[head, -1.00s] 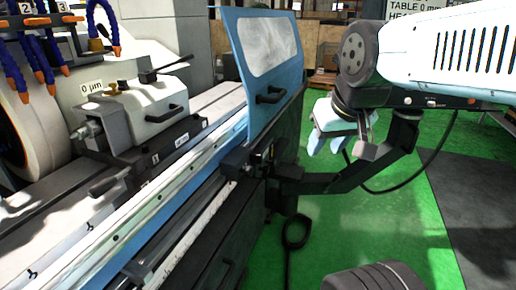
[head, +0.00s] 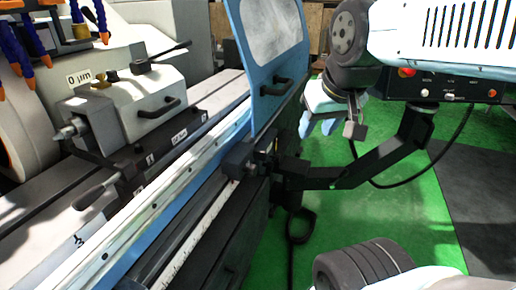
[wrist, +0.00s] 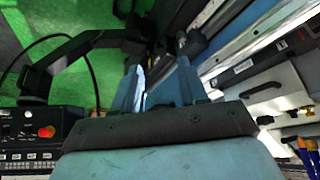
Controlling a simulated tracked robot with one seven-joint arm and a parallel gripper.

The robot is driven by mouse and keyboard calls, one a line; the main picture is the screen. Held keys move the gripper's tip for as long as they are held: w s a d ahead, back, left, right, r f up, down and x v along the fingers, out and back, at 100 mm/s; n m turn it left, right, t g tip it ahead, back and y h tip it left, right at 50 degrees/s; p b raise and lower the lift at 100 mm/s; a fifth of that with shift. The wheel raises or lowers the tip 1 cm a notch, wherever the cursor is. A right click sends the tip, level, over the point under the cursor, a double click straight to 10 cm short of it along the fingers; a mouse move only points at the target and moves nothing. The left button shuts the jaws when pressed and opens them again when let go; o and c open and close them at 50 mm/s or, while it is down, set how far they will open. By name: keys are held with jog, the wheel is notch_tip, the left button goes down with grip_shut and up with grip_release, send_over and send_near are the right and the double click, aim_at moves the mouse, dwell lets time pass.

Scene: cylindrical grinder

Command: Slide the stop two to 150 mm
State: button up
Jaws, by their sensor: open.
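A dark block (head: 238,160), which looks like a stop, sits on the scaled rail (head: 200,222) along the front of the grinder, near the black arm bracket. I cannot read a number on it or its exact scale value. In the wrist view, a dark block (wrist: 192,44) shows on the rail just beyond the fingers. My gripper (head: 318,126) has pale blue fingers, points downward and hangs to the right of the rail, apart from the block. In the wrist view, my gripper (wrist: 157,88) is open with nothing between its fingers.
A black jointed arm (head: 345,178) carries the control panel (head: 440,90) on the right. A blue door (head: 268,60) with a black handle stands behind the block. Green floor is clear to the right.

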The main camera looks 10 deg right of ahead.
jog(key=m+t+y, duration=0.5)
jog(key=m+y, duration=1)
jog(key=m, duration=1)
send_near(263, 152)
jog(key=x, duration=1)
jog(key=shift+w+f, duration=0.15)
grip_shut()
